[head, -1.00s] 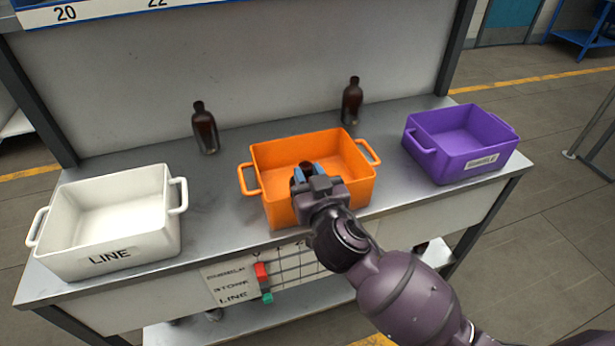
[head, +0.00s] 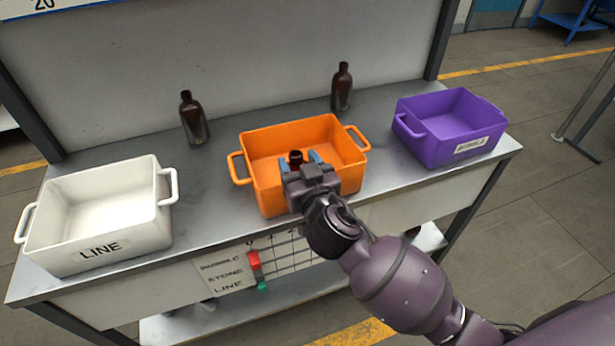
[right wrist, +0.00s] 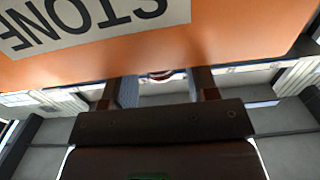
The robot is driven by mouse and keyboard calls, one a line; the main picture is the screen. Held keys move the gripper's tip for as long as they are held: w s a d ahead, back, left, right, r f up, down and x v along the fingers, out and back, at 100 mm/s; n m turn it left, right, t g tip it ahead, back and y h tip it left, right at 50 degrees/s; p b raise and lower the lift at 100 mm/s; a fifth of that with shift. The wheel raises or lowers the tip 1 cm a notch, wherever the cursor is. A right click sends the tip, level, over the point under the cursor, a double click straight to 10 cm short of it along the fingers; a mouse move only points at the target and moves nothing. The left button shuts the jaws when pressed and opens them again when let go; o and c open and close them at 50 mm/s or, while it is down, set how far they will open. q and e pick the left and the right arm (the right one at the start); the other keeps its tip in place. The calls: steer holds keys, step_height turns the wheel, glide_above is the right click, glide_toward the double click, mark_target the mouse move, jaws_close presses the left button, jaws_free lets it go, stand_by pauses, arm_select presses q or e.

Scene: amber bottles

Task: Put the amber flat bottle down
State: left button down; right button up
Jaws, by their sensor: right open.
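An amber bottle (head: 295,157) shows only as a dark neck and cap between the fingers of my right gripper (head: 299,160), over the inside of the orange bin (head: 262,188). Its body and base are hidden by the gripper and the bin's front wall, so I cannot tell what it rests on. The right gripper is open, its blue fingertips apart on either side of the neck. In the right wrist view the open fingers (right wrist: 164,90) show below the orange bin wall (right wrist: 225,35) with its "STONE" label. My left gripper is not in view.
Two other amber bottles stand at the back of the grey bench, one at left (head: 193,119) and one at right (head: 342,88). A white "LINE" bin (head: 60,252) stands left, a purple bin (head: 425,148) right. Bare bench lies between the white and orange bins.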

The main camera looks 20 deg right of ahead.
steer(key=s, duration=1.2)
steer(key=shift+d, duration=0.2)
steer(key=s+d+f+g, duration=0.3)
steer(key=s+d+f, duration=0.3)
steer(key=f, duration=0.5)
steer(key=s+d+f+g, duration=0.4)
steer(key=s+d+f, duration=0.2)
steer(key=f, duration=0.5)
steer(key=s, duration=0.2)
steer(key=shift+s+d+f+n+h, duration=0.15)
steer(key=shift+s+d+n+h, duration=0.15)
steer(key=shift+s+n, duration=0.1)
